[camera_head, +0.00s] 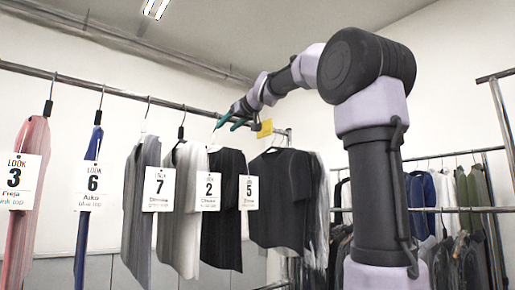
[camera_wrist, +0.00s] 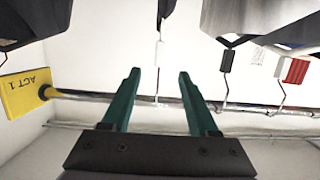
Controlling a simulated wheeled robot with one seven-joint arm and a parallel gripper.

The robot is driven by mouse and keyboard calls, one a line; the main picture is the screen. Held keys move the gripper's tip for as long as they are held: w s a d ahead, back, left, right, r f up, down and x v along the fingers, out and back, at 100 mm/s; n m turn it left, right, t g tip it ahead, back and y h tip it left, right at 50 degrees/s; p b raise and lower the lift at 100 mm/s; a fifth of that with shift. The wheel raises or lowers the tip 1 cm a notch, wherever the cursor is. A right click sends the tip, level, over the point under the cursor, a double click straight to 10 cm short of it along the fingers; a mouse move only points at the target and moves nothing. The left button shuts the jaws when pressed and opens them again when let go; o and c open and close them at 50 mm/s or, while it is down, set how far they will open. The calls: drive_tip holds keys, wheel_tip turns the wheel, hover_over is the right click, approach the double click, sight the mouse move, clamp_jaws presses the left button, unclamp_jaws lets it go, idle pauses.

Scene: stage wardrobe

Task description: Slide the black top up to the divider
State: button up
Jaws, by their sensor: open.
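Two dark tops hang side by side: a charcoal-black one (camera_head: 226,222) beside the Look 5 tag (camera_head: 248,192), and a black short-sleeved one (camera_head: 283,200) to its right, turned toward the camera. The tags are too small for me to tell which is the named black top. The yellow divider (camera_head: 264,129) sits on the rail near its right end; in the wrist view it reads ACT 1 (camera_wrist: 24,93). My gripper (camera_head: 232,123) is open at the rail, left of the divider. In the wrist view a hanger hook (camera_wrist: 158,75) shows between its open fingers (camera_wrist: 158,72), apart from both.
The rail (camera_head: 130,92) also holds a pink top (camera_head: 30,235), a blue top (camera_head: 86,215), a grey top (camera_head: 140,220) and a light grey top (camera_head: 186,235), left of the dark ones. Another rack of clothes (camera_head: 440,200) stands at right. Two more hangers' hooks show right in the wrist view.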

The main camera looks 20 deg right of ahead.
sight(214, 138)
drive_tip(key=shift+x, duration=5.45)
drive_tip(key=shift+w+d, duration=0.15)
drive_tip(key=shift+d, duration=0.05)
drive_tip(key=shift+w+d, duration=1.6)
drive_tip(key=shift+d, duration=3.3)
drive_tip(key=shift+w+d, duration=1.55)
drive_tip(key=shift+d, duration=3.35)
drive_tip(key=s+d, duration=0.2)
drive_tip(key=s, duration=1.1)
drive_tip(key=shift+d, duration=0.35)
